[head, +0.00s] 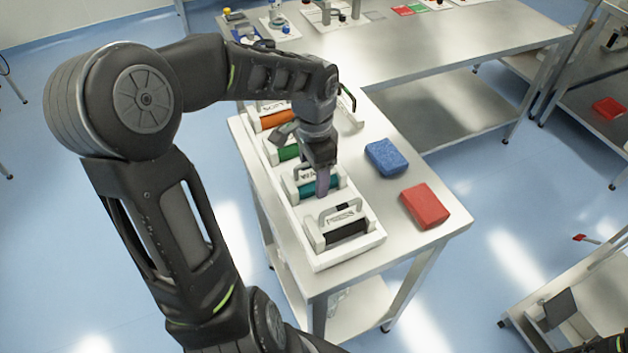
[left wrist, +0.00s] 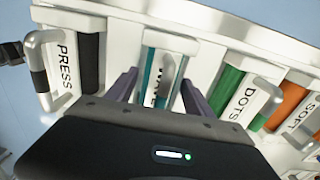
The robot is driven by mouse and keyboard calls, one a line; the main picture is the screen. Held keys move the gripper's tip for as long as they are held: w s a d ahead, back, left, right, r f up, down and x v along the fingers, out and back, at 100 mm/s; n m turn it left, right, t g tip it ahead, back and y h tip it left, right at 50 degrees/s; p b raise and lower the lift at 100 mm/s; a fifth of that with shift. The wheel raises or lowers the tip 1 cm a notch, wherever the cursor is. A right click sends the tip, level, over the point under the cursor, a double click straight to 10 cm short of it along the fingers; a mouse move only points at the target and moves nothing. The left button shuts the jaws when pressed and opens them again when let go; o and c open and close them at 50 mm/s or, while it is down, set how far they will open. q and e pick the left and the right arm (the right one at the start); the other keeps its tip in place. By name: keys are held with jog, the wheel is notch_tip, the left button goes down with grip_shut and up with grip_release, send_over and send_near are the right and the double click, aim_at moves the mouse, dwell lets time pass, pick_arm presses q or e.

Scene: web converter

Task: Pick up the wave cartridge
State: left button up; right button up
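The wave cartridge (head: 303,188) is a white holder with a teal roller, a handle and a partly hidden label. It sits in the white rack (head: 374,239) between the black-roller and green-roller cartridges. My left gripper (head: 321,180) is right over it, pointing down. In the left wrist view, the purple fingers of my left gripper (left wrist: 160,90) stand apart on either side of the wave cartridge's handle and label (left wrist: 165,75). I see a gap between the fingers and the handle. The gripper body hides the cartridge's near part. My right gripper is not in view.
The rack also holds the PRESS cartridge (head: 347,229), green DOTS cartridge (head: 289,152) and orange SOFT cartridge (head: 274,119). A blue block (head: 386,157) and a red block (head: 425,206) lie right of the rack. The metal table (head: 386,212) is bare around them.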

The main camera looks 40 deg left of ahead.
pick_arm(q)
grip_shut()
dwell(0.4)
jog(key=shift+r, duration=0.15)
notch_tip(320, 180, up, 10)
jog(key=shift+f+b, duration=0.1)
jog(key=shift+b, duration=0.3)
dwell(0.6)
